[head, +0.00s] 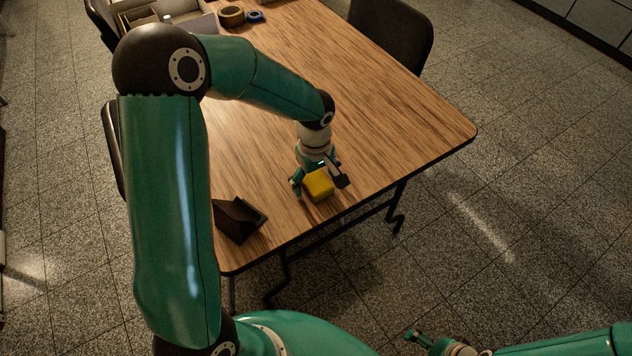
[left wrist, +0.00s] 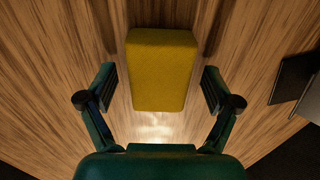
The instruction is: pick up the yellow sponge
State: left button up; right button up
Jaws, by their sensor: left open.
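The yellow sponge (head: 318,185) lies on the wooden table (head: 390,100) near its front edge. In the left wrist view the sponge (left wrist: 161,70) is a plain block, upright in the picture, between and slightly ahead of the fingers. My left gripper (head: 319,184) is open over the sponge, one finger on each side. In the left wrist view my left gripper (left wrist: 160,88) shows a gap between each finger and the sponge. My right gripper (head: 412,336) shows at the bottom of the head view, away from the table; its fingers are too small to judge.
A dark angular object (head: 238,218) stands on the table left of the sponge. Tape rolls (head: 231,16) and a tray (head: 140,14) are at the far end. A dark chair (head: 395,35) is beside the far side. The table right of the sponge is clear.

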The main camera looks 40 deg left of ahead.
pick_arm(q)
jog(key=c, duration=1)
jog(key=shift+r, duration=0.1)
